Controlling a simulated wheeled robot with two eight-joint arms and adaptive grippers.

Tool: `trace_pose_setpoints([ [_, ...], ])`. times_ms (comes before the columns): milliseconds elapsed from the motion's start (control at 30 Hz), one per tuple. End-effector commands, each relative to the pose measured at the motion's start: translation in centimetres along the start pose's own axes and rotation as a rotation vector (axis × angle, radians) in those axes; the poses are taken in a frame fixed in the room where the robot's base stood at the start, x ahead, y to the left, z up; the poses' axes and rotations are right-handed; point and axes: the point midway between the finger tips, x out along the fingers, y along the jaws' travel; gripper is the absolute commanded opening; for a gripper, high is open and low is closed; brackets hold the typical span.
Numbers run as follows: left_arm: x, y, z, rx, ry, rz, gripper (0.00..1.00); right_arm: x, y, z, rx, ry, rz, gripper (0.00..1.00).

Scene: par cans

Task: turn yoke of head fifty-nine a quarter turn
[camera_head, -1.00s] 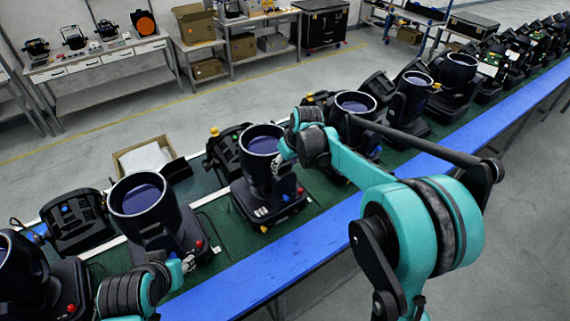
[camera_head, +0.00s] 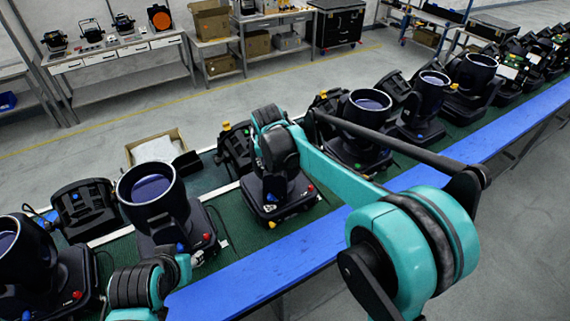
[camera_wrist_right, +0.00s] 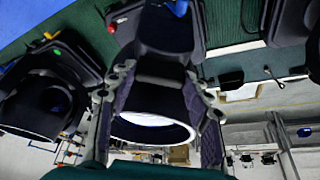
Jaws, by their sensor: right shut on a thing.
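The stage head (camera_head: 280,203) under my right wrist stands upright on the green strip, its barrel mostly hidden by my arm. I cannot read a number on it. In the right wrist view, a dark head (camera_wrist_right: 165,35) lies between the fingers of my right gripper (camera_wrist_right: 158,75), and its pale-rimmed barrel mouth faces the camera. The fingers are shut on that head, one on each side; exactly which part they press is unclear. In the head view, the right fingers are hidden behind my wrist.
Another head (camera_head: 155,205) stands close on the left, and a further one (camera_head: 365,125) on the right. Several more line the strip. A blue edge board (camera_head: 270,260) runs along the front. An open carton (camera_head: 155,150) lies behind. Work tables stand at the back.

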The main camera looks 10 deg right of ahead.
Motion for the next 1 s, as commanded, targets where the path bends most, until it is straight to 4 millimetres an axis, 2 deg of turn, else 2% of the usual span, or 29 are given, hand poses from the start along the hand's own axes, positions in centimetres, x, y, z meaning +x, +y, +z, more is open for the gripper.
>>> trace_pose_setpoints([
  [100,0.3,0.0,0.2,0.0,0.0,0.0,0.4,0.1,-1.8,-0.1,0.098,0.0,0.041,0.0],
  [500,0.5,0.0,0.4,0.0,0.0,0.0,0.4,0.6,-6.4,-1.5,0.451,0.0,0.186,0.0],
  [733,0.0,0.0,0.0,0.0,0.0,0.0,0.4,1.1,-8.5,-3.0,0.642,0.0,0.265,0.0],
  [1000,-1.0,0.0,-0.7,0.0,0.0,0.0,0.4,1.6,-10.1,-4.5,0.814,-0.001,0.334,0.0],
])
